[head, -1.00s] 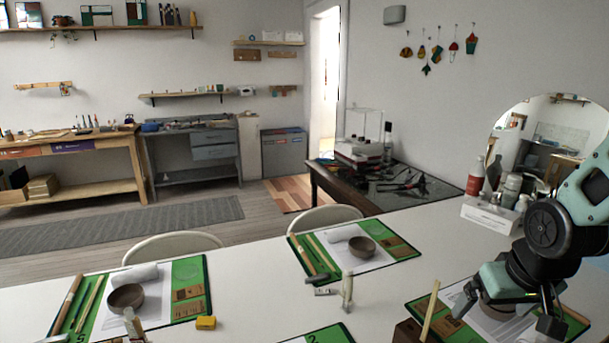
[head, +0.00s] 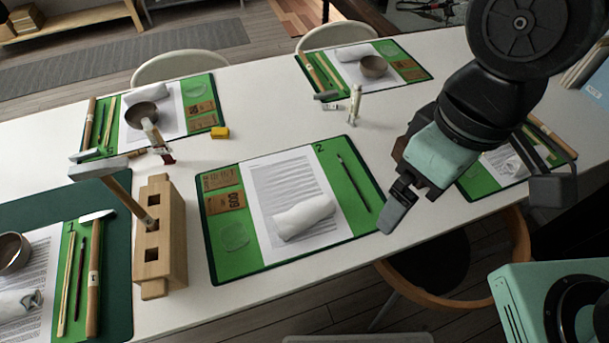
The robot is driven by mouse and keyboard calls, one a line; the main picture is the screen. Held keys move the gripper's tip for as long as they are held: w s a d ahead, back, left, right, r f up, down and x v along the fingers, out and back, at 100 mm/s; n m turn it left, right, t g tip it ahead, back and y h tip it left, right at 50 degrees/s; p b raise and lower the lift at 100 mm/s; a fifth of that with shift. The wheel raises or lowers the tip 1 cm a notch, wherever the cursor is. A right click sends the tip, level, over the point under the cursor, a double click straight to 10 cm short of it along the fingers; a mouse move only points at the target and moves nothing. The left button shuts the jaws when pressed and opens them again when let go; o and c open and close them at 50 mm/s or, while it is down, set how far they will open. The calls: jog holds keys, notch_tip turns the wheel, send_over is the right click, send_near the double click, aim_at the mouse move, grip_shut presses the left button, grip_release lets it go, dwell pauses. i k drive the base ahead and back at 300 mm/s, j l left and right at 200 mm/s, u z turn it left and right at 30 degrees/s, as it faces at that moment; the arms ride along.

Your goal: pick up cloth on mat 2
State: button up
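Mat 2 (head: 227,261) is a green mat in the middle of the white table, with the number 2 at its top right. The cloth (head: 305,219) is a white rolled bundle lying on the printed paper (head: 271,176) near the mat's front edge. My gripper (head: 390,225) points down just right of the mat's right edge, to the right of the cloth and apart from it. I see its fingers nearly edge-on, so its opening is unclear. Nothing shows held in it.
A thin dark tool (head: 353,183) lies on mat 2's right side. A wooden block (head: 160,240) with a hammer (head: 113,182) stands left of the mat. Other set mats lie around. A chair (head: 505,262) is at the table's front edge.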

aim_at(302, 216)
jog(key=j+z, duration=0.45)
jog(key=j, duration=0.15)
jog(key=k+j+z, duration=0.15)
jog(key=j+z, duration=0.35)
jog(key=j, duration=0.1)
